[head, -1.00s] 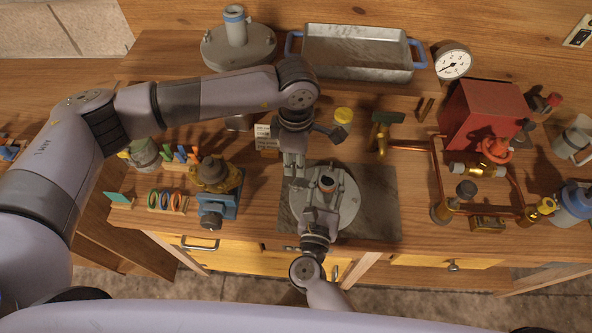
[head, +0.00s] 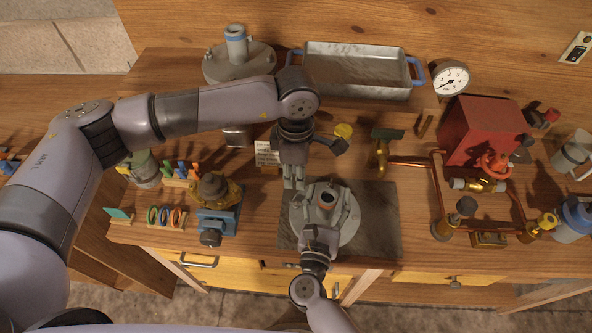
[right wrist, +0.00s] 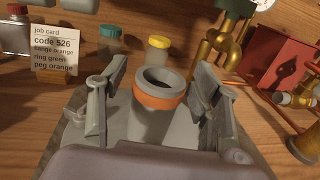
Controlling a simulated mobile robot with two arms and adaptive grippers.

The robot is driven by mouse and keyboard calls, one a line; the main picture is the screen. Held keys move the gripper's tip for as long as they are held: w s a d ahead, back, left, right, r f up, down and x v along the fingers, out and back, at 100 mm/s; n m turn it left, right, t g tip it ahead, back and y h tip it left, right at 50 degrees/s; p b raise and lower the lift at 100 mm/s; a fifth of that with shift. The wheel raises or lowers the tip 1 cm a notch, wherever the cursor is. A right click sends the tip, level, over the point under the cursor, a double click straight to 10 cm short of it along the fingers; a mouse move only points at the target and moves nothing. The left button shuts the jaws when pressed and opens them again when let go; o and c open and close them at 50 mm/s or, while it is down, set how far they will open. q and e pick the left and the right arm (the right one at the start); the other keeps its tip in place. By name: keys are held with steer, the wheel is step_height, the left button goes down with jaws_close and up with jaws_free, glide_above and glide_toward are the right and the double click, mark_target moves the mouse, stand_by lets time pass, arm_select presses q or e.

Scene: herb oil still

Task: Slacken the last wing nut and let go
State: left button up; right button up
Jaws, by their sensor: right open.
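The round grey lid (head: 347,234) lies on a dark mat, with an upright neck (head: 327,199) at its middle. In the right wrist view the neck (right wrist: 150,122) has an orange band (right wrist: 158,98) near its top. My right gripper (head: 325,205) comes in from the front; its open fingers stand either side of the neck, apart from it. My left gripper (head: 293,186) points down by the lid's far left edge, its fingers close together; I cannot tell whether they hold anything. Grey clamp parts show beside the fingers, but no wing nut is clearly distinguishable.
A job card (right wrist: 57,50) stands behind the lid. Yellow-capped (right wrist: 158,49) and teal-capped (right wrist: 109,38) jars stand nearby. Copper pipework (head: 437,180) and a red box (head: 480,130) are at right. A blue vise (head: 217,224) is at left, a metal tray (head: 355,73) at the back.

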steer(key=s+a, duration=0.1)
steer(key=s, duration=1.1)
steer(key=shift+a, duration=0.35)
